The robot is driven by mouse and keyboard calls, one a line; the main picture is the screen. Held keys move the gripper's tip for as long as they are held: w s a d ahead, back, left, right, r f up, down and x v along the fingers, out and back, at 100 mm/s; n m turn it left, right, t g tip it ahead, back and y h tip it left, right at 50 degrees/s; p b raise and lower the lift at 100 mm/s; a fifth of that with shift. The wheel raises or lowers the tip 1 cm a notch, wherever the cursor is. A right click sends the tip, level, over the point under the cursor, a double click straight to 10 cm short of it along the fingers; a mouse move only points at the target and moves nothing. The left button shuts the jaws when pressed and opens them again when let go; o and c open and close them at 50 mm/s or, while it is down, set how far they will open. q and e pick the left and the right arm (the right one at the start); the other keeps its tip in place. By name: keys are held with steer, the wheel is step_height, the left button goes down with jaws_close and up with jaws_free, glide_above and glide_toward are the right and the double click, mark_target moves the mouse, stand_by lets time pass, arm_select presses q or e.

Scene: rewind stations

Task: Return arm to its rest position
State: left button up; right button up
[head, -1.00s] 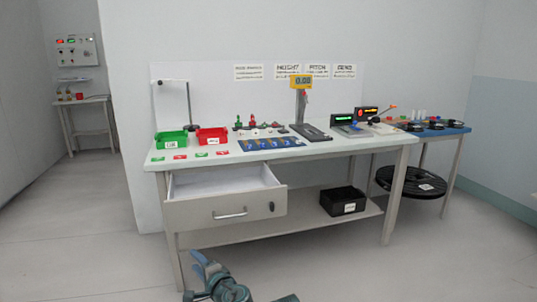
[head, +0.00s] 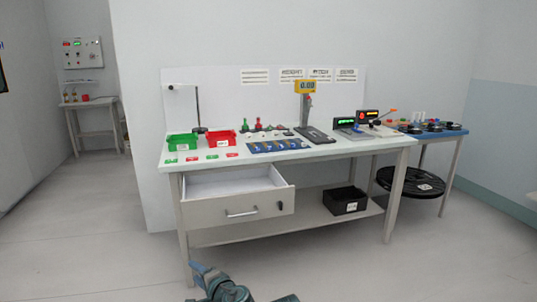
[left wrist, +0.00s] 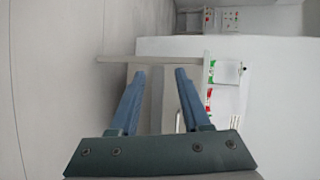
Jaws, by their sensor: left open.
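My left gripper (head: 203,272) is at the bottom of the head view, low in front of the workbench (head: 330,150) and its open drawer (head: 232,206). In the left wrist view its two blue fingers (left wrist: 160,74) are spread apart with nothing between them. The gripper is clear of the bench in the head view. The rest of my left arm is mostly cut off by the lower edge. My right gripper is in neither view.
The drawer sticks out from the bench front. A green bin (head: 182,141) and a red bin (head: 219,138) stand on top. A black box (head: 344,201) sits on the lower shelf. A blue-topped table (head: 436,132) is at right. Floor in front is clear.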

arm_select(q)
steer(key=s+d+r+n+g+h+p, duration=0.3)
steer(key=s+d+r+p, duration=0.4)
steer(key=p, duration=0.7)
steer(key=s+d+r+n+g+h+p, duration=0.2)
steer(key=s+d+r+g+h+p, duration=0.3)
steer(key=s+p, duration=0.6)
step_height(320, 180, up, 3)
steer(key=d+g+p, duration=0.2)
steer(key=g+p, duration=0.1)
steer(key=p, duration=0.1)
steer(key=shift+f+n+h, duration=0.15)
steer(key=shift+n+h, duration=0.15)
steer(key=shift+n, duration=0.1)
